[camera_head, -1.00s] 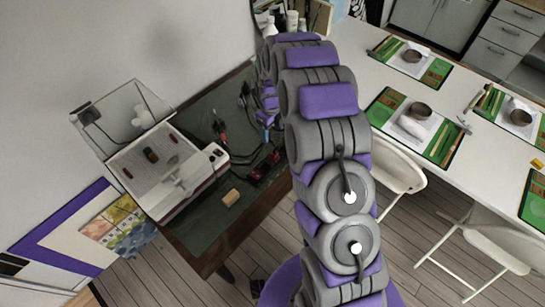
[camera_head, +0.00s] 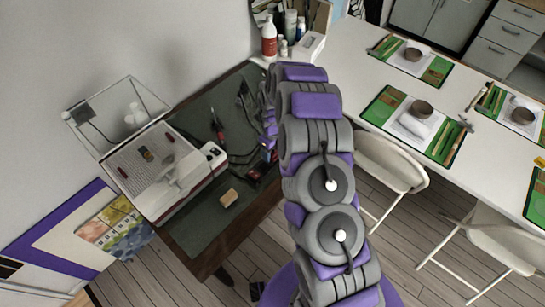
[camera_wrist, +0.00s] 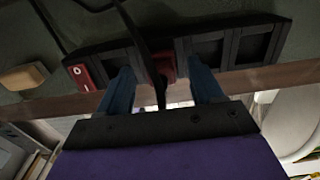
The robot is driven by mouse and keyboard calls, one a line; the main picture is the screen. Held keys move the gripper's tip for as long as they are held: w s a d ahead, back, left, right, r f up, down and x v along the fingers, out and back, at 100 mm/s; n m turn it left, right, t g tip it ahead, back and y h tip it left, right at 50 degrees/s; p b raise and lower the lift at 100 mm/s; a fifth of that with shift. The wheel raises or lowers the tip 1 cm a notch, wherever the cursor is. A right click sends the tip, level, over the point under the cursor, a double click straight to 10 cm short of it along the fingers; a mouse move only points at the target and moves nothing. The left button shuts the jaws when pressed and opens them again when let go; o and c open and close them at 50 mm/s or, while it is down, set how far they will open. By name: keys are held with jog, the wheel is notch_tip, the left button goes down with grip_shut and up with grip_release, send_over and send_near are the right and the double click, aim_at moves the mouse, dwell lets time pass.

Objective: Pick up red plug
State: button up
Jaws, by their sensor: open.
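The red plug (camera_wrist: 165,67) sits on a black power strip (camera_wrist: 228,46) in the wrist view, with a dark cable rising from it across the middle of the picture. My gripper (camera_wrist: 161,80) is open, with one blue finger on each side of the plug. The fingertips are close to the strip, and I cannot tell whether they touch the plug. In the head view my arm covers most of the gripper and the plug, and a part of the strip (camera_head: 255,171) shows left of the arm.
A red switch (camera_wrist: 81,76) is on the strip's left end. A tan block (camera_head: 228,198) lies near the dark workbench's front edge. A white machine (camera_head: 170,185) stands left on the bench, and loose cables lie behind the strip. Bottles (camera_head: 269,42) stand at the back.

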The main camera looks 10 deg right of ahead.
jog(key=shift+d+f, duration=0.2)
jog(key=shift+f, duration=0.3)
jog(key=shift+r, duration=0.1)
jog(key=shift+c, duration=0.4)
jog(key=shift+a, duration=0.1)
grip_shut()
